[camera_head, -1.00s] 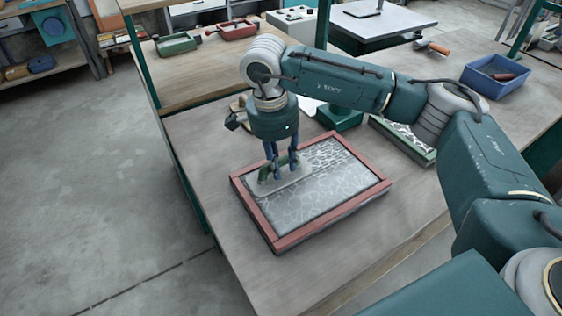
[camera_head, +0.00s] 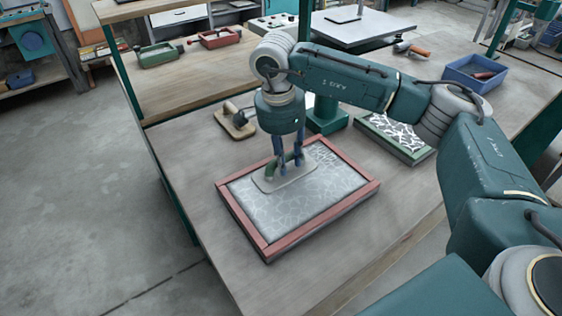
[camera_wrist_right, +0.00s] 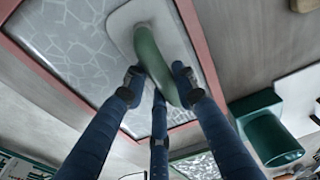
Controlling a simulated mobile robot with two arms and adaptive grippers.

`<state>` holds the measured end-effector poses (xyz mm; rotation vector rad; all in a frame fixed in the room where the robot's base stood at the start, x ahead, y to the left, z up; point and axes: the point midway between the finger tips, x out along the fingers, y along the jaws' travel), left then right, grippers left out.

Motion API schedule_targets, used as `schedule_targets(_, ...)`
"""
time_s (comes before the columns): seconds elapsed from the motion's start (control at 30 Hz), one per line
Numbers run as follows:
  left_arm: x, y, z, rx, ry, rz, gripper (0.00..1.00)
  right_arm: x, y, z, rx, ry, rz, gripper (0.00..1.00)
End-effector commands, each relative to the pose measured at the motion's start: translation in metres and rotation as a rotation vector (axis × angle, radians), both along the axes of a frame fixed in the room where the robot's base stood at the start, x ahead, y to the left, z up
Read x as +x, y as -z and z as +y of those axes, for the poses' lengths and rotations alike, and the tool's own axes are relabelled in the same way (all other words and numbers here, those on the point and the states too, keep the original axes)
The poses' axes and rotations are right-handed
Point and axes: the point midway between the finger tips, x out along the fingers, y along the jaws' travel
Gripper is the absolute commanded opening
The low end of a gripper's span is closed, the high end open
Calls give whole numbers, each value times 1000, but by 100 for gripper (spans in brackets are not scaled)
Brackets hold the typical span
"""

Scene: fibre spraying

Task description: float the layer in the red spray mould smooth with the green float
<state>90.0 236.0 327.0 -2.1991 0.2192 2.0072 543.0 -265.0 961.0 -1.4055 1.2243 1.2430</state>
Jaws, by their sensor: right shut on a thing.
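The red spray mould (camera_head: 327,221) lies flat on the workbench and holds a grey-white layer (camera_head: 296,204) with a pale cracked pattern. My right gripper (camera_head: 287,163) is shut on the handle of the green float (camera_head: 298,156). The float's pale plate lies on or just over the layer near the mould's far side; I cannot tell if it touches. In the right wrist view my fingers (camera_wrist_right: 160,88) close around the green handle (camera_wrist_right: 152,58), with the plate (camera_wrist_right: 127,22) beneath. My left gripper is not in view.
Behind the mould stands a green block (camera_head: 325,117), with another float (camera_head: 235,122) to its left. A green-framed mould (camera_head: 401,147) lies to the right, and a blue bin (camera_head: 474,72) farther right. The bench left of the red mould is clear.

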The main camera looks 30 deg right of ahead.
Motion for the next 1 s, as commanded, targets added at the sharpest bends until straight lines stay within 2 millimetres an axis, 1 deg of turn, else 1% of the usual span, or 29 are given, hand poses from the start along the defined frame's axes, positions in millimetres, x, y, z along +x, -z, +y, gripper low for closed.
schedule_targets(0.33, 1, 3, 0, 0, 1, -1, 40, 2, 0, -20, -1, 2, 2, 0)
schedule_targets(0.47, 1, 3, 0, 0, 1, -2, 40, 3, 0, -24, -1, 2, 2, 0)
schedule_targets(0.7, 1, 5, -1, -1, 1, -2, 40, 5, 0, -39, -1, 2, 1, 0)
schedule_targets(0.87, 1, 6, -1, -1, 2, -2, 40, 6, 0, -45, -1, 1, 1, 0)
schedule_targets(1.0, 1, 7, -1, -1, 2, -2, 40, 7, 1, -55, -1, 2, 1, 0)
